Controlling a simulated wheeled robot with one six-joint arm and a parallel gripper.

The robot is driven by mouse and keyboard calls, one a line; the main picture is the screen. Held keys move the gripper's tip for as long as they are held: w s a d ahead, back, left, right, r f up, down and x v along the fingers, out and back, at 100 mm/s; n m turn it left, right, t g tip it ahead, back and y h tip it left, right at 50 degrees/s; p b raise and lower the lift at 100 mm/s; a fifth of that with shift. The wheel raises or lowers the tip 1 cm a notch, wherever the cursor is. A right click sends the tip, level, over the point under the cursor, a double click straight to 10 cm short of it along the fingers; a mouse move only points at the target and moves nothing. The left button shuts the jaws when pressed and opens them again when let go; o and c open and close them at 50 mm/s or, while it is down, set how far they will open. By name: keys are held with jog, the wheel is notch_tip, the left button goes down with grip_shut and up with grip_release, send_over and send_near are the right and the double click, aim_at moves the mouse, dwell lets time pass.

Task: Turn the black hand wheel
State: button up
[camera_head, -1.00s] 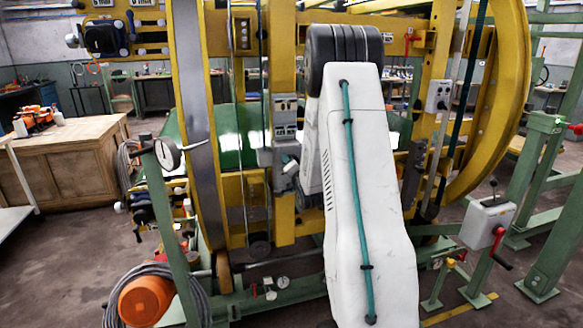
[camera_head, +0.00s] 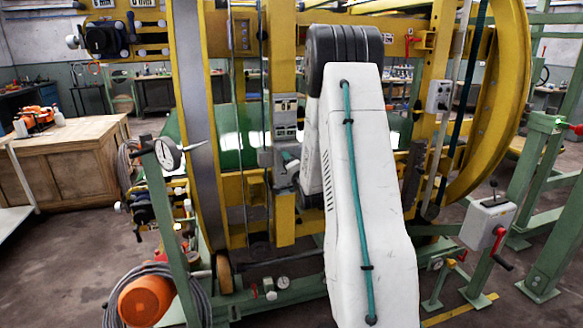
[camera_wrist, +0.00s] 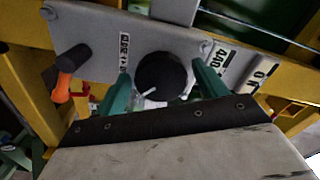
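In the wrist view a round black knob or wheel (camera_wrist: 162,72) sits on a grey plate with small number labels. It is the likeliest black hand wheel. My gripper (camera_wrist: 163,86) has its two teal fingers spread apart, one on each side of the black round part. I cannot tell whether either finger touches it. A small pale pin shows at its lower edge.
A second black knob (camera_wrist: 72,60) with an orange part stands left on the same plate. In the head view the yellow frame (camera_head: 284,60) and ring (camera_head: 497,110) surround my arm. A grey box with a red crank (camera_head: 490,218) stands right.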

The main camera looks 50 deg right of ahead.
jog(key=shift+s, duration=0.1)
jog(key=v, duration=0.7)
jog(key=shift+s+a, duration=0.2)
jog(key=shift+s, duration=0.05)
dwell(0.4)
